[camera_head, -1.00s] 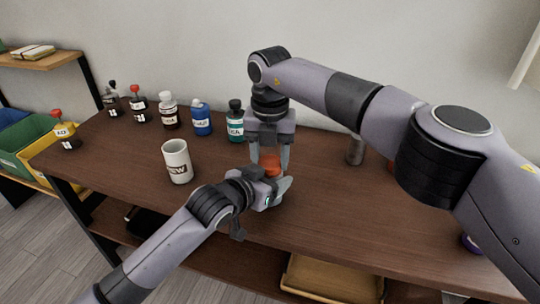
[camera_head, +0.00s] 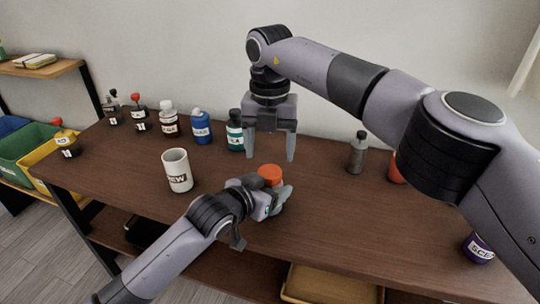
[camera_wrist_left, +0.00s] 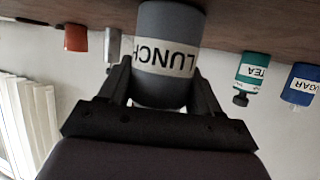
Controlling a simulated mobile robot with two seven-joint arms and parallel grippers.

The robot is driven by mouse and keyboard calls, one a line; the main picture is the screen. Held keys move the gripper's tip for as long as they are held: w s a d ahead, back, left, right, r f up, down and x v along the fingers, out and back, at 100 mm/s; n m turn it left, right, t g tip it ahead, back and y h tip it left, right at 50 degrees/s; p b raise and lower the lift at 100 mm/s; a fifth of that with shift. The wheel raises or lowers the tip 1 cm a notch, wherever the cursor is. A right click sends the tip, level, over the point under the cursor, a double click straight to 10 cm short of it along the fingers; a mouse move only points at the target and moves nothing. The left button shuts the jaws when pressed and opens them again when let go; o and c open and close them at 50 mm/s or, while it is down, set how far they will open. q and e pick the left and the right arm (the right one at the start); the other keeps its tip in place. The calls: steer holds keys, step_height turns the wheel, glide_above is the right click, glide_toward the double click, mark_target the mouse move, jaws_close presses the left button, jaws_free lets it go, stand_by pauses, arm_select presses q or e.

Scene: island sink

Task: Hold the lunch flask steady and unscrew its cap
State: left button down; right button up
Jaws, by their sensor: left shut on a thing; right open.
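The lunch flask shows in the left wrist view as a grey cylinder with a LUNCH label (camera_wrist_left: 168,56), standing on the table. In the head view its orange cap (camera_head: 270,172) sits at its top, and most of the body is hidden by my left gripper. My left gripper (camera_head: 274,196) is shut on the flask body, with a finger on each side; it also shows in the left wrist view (camera_wrist_left: 163,86). The cap is hidden in that view. My right gripper (camera_head: 270,157) points down, open and empty, above and slightly behind the cap, apart from it.
A white mug (camera_head: 177,170) stands left of the flask. A teal TEA bottle (camera_head: 235,132), a blue bottle (camera_head: 201,128) and several others line the back left. A grey bottle (camera_head: 356,155) and a purple jar (camera_head: 479,248) stand at the right.

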mark_target(270, 171)
step_height(270, 171, up, 3)
steer(key=shift+f+m, duration=0.2)
steer(key=shift+m, duration=0.8)
steer(key=shift+f, duration=3.85)
steer(key=c, duration=1.1)
steer(key=shift+n, duration=1.7)
steer(key=o, duration=1.2)
steer(key=shift+c, duration=0.2)
